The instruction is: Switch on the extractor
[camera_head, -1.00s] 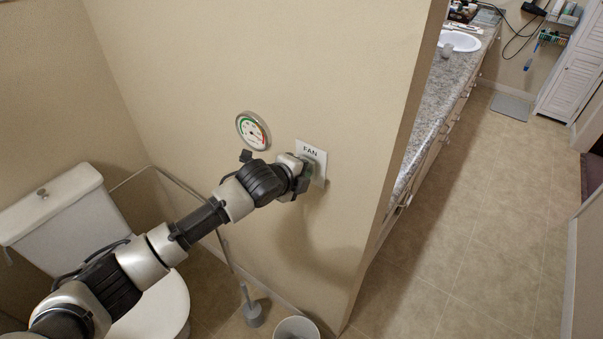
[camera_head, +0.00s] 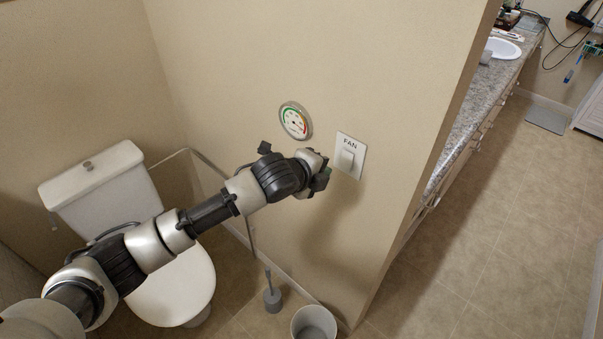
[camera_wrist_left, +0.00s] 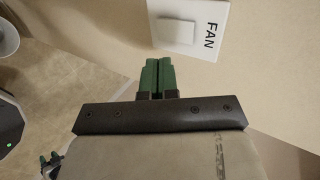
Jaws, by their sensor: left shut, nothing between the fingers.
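The extractor switch is a white wall plate (camera_head: 350,155) marked FAN with a pale rocker (camera_head: 345,159) below the lettering. In the left wrist view the plate (camera_wrist_left: 208,14) is at the top, with the rocker (camera_wrist_left: 174,30) at its lower left. My left gripper (camera_head: 324,177) is just left of and below the plate, apart from it. In the left wrist view its green fingers (camera_wrist_left: 157,76) are together with nothing between them. Which way the rocker is tipped is too small to tell.
A round dial gauge (camera_head: 296,121) hangs on the wall left of the plate. A toilet (camera_head: 170,280) stands at left. A bin (camera_head: 314,323) and a toilet brush (camera_head: 272,298) stand on the floor below. The wall ends at right, beyond which a counter (camera_head: 470,120) and open floor show.

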